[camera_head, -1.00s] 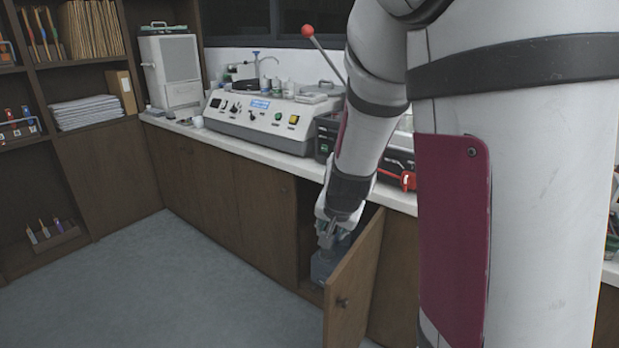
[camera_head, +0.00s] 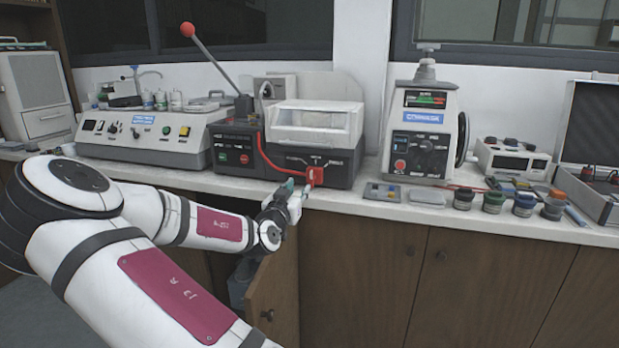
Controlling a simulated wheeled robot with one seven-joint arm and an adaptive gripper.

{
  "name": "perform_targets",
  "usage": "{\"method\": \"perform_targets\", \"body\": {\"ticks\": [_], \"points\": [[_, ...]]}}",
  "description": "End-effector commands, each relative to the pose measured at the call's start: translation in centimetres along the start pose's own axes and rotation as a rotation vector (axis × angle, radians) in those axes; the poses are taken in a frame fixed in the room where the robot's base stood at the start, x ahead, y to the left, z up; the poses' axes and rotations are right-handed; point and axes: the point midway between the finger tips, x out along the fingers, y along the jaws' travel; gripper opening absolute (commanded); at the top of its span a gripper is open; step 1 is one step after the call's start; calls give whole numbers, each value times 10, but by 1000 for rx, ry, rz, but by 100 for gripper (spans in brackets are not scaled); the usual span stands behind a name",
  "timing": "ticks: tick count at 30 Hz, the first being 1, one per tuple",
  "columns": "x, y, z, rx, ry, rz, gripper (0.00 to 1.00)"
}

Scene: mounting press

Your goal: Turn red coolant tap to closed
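The red coolant tap (camera_head: 315,176) is on the front of the dark machine with a clear-lidded top (camera_head: 316,125), low on its face. A red hose runs to it from the left. My gripper (camera_head: 297,188) is just left of the tap and slightly below it, over the counter's front edge. Its two fingers look apart, with nothing seen between them. A small gap seems to lie between the fingertips and the tap; contact is hard to judge at this size. The tap's handle angle is not clear.
A cabinet door (camera_head: 274,292) stands open below my gripper. A lever with a red ball (camera_head: 188,29) rises behind the control boxes. Right of the tap, small trays (camera_head: 382,191), a grey machine (camera_head: 421,130) and several jars (camera_head: 494,201) crowd the white counter.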

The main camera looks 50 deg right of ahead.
Motion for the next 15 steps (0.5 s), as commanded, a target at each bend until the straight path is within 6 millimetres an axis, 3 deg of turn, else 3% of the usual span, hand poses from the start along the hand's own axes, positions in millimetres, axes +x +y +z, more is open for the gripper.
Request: {"method": "perform_targets", "body": {"ticks": [15], "points": [[95, 1, 2, -1, -3, 1, 30]]}}
